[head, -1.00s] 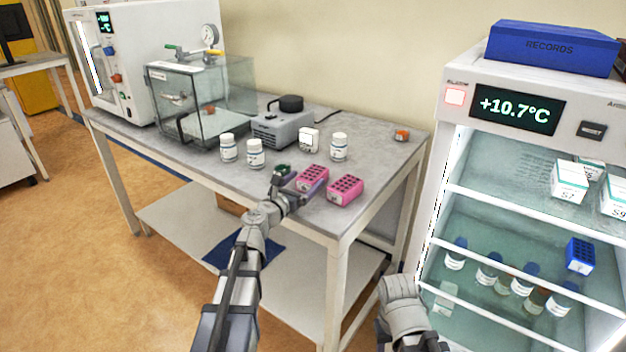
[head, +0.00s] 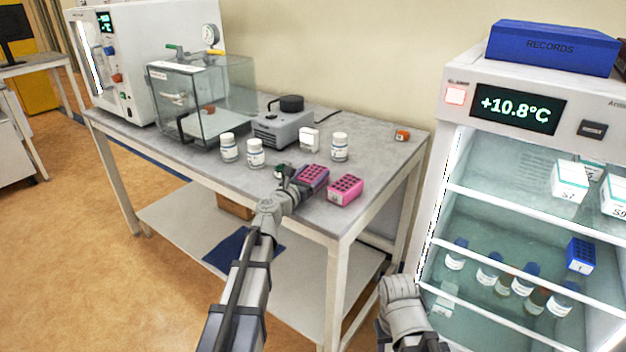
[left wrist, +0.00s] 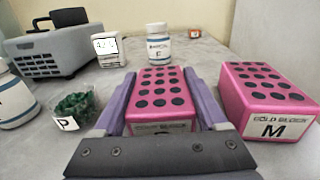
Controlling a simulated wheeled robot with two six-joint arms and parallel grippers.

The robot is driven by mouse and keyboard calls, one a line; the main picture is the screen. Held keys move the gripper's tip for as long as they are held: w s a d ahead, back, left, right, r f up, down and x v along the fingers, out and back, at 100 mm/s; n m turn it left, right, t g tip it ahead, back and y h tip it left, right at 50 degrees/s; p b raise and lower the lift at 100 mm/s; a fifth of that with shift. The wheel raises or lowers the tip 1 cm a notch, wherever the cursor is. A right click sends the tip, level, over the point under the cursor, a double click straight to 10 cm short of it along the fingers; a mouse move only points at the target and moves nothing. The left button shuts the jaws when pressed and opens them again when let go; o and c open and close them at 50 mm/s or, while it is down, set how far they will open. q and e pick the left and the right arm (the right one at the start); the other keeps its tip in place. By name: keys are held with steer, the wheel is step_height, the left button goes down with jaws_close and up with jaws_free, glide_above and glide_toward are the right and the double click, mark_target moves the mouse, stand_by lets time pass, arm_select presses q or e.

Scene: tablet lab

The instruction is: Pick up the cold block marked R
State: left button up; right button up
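A pink cold block (head: 316,172) with dark holes stands on the grey table. In the left wrist view this block (left wrist: 160,95) sits between the two purple fingers of my left gripper (left wrist: 165,100). The fingers flank it with narrow gaps and look open. The letter on its front label is hidden behind the gripper body. A second pink block (head: 345,190) stands to its right; in the left wrist view this block (left wrist: 268,98) is marked M. In the head view my left gripper (head: 298,182) is at the near side of the first block. My right gripper is out of view.
A small cup of green pieces (left wrist: 73,105) marked P stands left of the gripper. White bottles (head: 340,147), a white timer (head: 309,139) and a grey device (head: 283,126) stand behind. A fridge (head: 462,150) with a blue block (head: 580,256) is at right.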

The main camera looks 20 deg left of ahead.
mark_target(313, 172)
arm_select(q)
steer(key=c, duration=1.1)
steer(key=shift+r, duration=0.1)
step_height(313, 172, up, 10)
steer(key=p, duration=1)
